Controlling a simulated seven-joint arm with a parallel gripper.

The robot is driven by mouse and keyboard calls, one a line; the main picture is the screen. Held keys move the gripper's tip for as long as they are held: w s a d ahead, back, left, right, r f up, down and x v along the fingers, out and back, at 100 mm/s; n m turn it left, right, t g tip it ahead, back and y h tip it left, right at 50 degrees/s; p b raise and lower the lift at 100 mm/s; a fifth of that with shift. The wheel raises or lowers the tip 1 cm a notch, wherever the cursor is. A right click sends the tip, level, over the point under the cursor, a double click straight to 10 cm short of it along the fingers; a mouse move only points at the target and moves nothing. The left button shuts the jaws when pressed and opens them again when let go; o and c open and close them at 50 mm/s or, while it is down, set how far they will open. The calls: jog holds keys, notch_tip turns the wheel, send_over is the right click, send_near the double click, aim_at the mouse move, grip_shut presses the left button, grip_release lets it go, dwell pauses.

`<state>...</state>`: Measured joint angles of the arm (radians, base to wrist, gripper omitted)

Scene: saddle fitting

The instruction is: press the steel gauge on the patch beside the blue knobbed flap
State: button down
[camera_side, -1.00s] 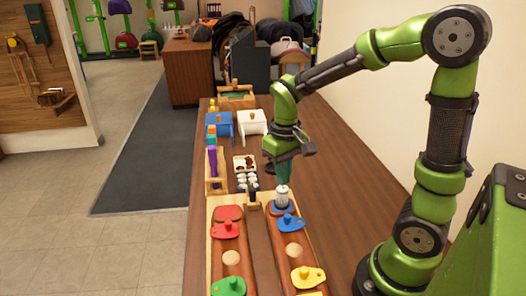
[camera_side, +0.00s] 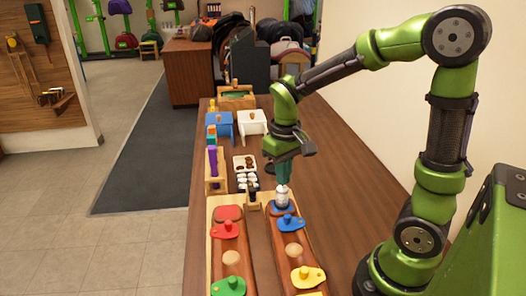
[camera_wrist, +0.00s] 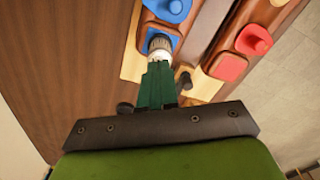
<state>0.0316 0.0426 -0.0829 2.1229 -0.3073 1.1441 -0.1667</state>
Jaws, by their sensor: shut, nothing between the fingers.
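The steel gauge (camera_side: 282,197) stands upright on a blue patch (camera_side: 279,209) at the far end of the right brown panel. The blue knobbed flap (camera_side: 289,223) lies just nearer the camera, beside that patch. My gripper (camera_side: 283,183) is shut with nothing between its green fingers. Its tips are right at the top of the gauge and look to be touching it. In the wrist view the gauge (camera_wrist: 160,44) shows beyond the fingertips, on the blue patch, with the blue flap (camera_wrist: 170,8) past it. The fingers hide part of the gauge there.
Red (camera_side: 227,230), green (camera_side: 229,286) and yellow (camera_side: 307,275) knobbed flaps lie on the two panels. A small dark upright peg (camera_side: 252,193) stands between the panels' far ends. Blue and white boxes stand farther back. The table right of the panels is clear.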

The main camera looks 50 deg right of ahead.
jog(key=shift+f, duration=0.95)
dwell(0.6)
jog(key=shift+r, duration=3.1)
jog(key=shift+w+f, duration=0.1)
jog(key=shift+w, duration=0.05)
jog(key=s+a+r+m+t+y, duration=0.1)
jog(key=s+a+r+t+y, duration=0.1)
jog(key=s+a+r+t, duration=0.4)
jog(key=shift+s+a+t, duration=0.4)
jog(key=shift+s+t, duration=0.2)
jog(key=shift+s, duration=0.3)
